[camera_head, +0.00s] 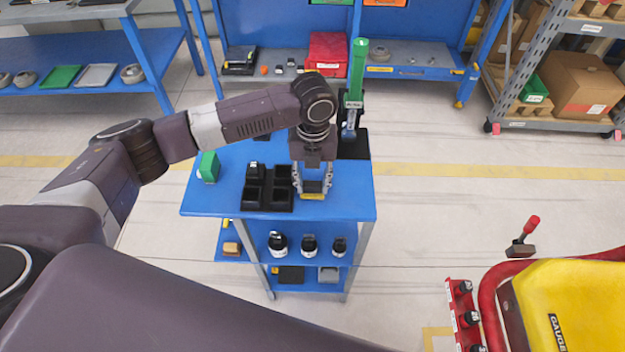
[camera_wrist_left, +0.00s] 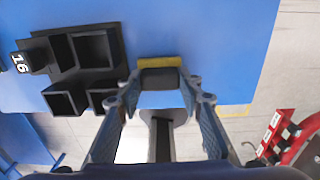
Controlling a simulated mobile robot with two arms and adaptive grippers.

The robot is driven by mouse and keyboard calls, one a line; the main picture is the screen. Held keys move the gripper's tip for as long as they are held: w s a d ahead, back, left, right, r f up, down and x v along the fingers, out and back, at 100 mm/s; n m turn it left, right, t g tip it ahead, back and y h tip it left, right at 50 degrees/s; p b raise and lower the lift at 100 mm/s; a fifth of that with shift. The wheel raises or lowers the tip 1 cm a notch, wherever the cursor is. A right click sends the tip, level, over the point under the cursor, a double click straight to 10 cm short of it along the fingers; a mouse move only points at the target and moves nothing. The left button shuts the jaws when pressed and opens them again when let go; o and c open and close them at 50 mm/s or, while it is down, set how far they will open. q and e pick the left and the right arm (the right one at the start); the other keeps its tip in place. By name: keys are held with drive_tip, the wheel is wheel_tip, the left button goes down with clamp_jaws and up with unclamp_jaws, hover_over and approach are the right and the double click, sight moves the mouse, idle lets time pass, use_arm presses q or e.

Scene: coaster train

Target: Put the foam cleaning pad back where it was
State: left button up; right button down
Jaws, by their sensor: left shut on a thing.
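The foam cleaning pad is a small block, dark grey with a yellow layer, and shows in the head view (camera_head: 313,196) near the front edge of the blue cart top (camera_head: 350,200). In the left wrist view the pad (camera_wrist_left: 160,75) lies between the fingertips. My left gripper (camera_head: 313,186) points down and is shut on the pad; it also shows in the left wrist view (camera_wrist_left: 155,92). I cannot tell whether the pad touches the cart top. My right gripper is not in view.
A black holder with open compartments (camera_head: 266,196), also in the left wrist view (camera_wrist_left: 85,65), stands just left of the pad. A green block (camera_head: 208,167) sits at the cart's left. A green-topped tool (camera_head: 356,85) stands behind.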

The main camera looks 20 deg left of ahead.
sight(313, 184)
use_arm(q)
drive_tip(key=shift+f, duration=0.1)
drive_tip(key=o, duration=1.3)
wheel_tip(313, 184, up, 12)
drive_tip(key=shift+r+b, duration=0.15)
drive_tip(key=shift+b, duration=1.1)
